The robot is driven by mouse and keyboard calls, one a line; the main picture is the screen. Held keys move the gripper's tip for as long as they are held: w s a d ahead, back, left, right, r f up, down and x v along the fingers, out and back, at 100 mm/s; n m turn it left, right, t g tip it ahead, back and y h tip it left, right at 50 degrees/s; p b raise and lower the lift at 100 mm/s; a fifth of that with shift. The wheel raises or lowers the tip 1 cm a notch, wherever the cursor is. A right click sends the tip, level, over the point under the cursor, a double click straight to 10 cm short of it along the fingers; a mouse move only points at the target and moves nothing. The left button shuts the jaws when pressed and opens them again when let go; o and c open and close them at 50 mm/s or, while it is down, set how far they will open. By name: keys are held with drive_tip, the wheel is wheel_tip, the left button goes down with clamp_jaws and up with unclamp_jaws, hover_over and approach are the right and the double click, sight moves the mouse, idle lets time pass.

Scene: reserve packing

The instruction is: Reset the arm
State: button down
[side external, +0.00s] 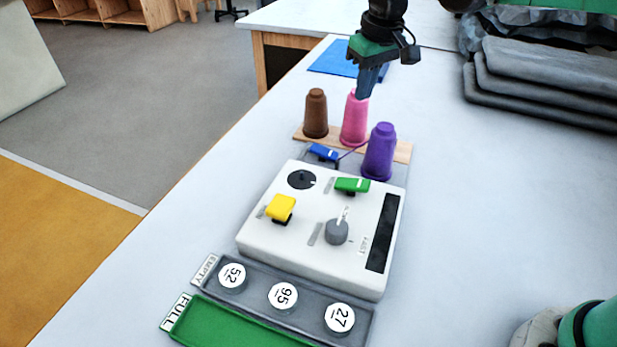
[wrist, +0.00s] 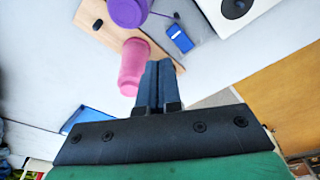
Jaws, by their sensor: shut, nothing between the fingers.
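My gripper (side external: 364,95) is shut and empty, pointing down at the top of the pink spool (side external: 354,118) in the side view. In the wrist view my gripper (wrist: 158,64) has its fingers together, beside the pink spool (wrist: 133,66). I cannot tell whether they touch. The pink spool stands between a brown spool (side external: 316,113) and a purple spool (side external: 379,152) on or by a wooden board (side external: 402,152). The brown spool is out of the wrist view.
A white panel (side external: 262,238) with yellow, green and grey controls lies in front of the spools. Nearer are a grey EMPTY tray (side external: 254,289) with numbered discs and a green FULL tray (side external: 215,325). Folded grey cloths (side external: 540,85) lie at the right. The table right of the panel is clear.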

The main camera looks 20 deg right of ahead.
drive_tip(key=s+d+f+m+t, duration=0.1)
drive_tip(key=s+d+t, duration=0.1)
drive_tip(key=s, duration=0.6)
drive_tip(key=s+d+f+m+t, duration=0.1)
drive_tip(key=s+d+t, duration=0.2)
drive_tip(key=s, duration=0.5)
drive_tip(key=shift+s+d, duration=0.3)
drive_tip(key=shift+d, duration=0.15)
